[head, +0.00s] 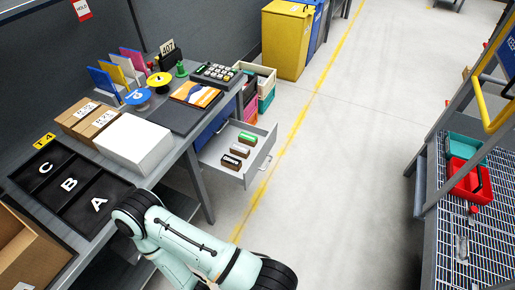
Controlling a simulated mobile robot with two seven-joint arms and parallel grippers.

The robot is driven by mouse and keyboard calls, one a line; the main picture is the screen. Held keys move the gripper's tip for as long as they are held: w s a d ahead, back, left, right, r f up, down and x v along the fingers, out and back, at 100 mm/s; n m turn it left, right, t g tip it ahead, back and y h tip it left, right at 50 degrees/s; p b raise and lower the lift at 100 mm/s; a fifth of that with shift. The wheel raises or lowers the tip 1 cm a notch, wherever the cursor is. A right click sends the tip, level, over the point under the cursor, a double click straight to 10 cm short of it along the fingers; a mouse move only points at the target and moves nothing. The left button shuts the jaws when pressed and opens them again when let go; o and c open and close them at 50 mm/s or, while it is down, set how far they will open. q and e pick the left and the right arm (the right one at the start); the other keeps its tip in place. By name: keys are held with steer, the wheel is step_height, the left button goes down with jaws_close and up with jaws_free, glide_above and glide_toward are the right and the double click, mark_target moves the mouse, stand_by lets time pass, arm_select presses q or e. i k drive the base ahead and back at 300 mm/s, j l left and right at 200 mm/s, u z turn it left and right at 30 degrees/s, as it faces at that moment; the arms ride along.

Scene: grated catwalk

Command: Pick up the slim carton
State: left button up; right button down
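Two narrow brown cartons with white labels, a left one (77,110) and a right one (96,122), lie side by side on the grey desk. I cannot tell which of them, if either, is the slim carton. A plain white box or stack (135,143) lies just to their right. A pale green and black arm link of mine crosses the bottom of the head view, in front of the desk. Neither of my grippers shows.
A black tray (48,203) marked A, B and C and an open cardboard box (30,245) are at the lower left. An open drawer (222,173) holding small blocks juts from the desk.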

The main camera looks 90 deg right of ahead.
mark_target(246, 137)
steer(key=z, duration=2.85)
